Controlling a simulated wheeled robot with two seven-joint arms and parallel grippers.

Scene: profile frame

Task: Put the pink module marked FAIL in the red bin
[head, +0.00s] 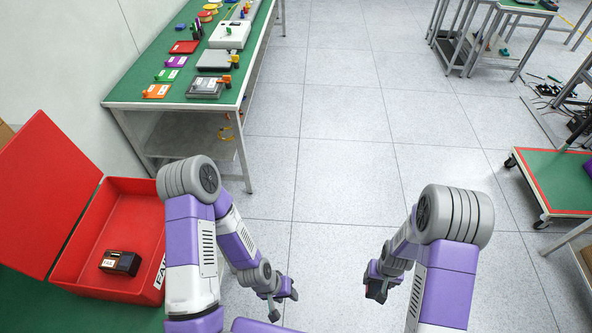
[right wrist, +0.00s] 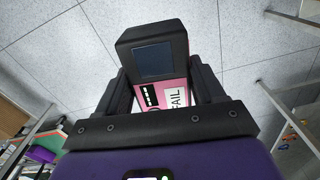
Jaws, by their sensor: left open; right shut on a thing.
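The pink module marked FAIL (right wrist: 152,60) is in the right wrist view, with a dark end block, a small screen and a white FAIL label. My right gripper (right wrist: 163,88) is shut on it, a finger on each side. In the head view my right gripper (head: 377,290) hangs over the floor at lower right of centre; the module cannot be made out clearly there. The red bin (head: 135,207) stands at lower left with its lid open and a FAIL label on its side. My left gripper (head: 284,291) is open and empty, right of the bin.
A dark module with a label (head: 121,262) lies in the bin. A green-topped workbench (head: 130,92) with coloured trays and devices stands at upper left. A green cart (head: 548,180) is at the right. The floor between is clear.

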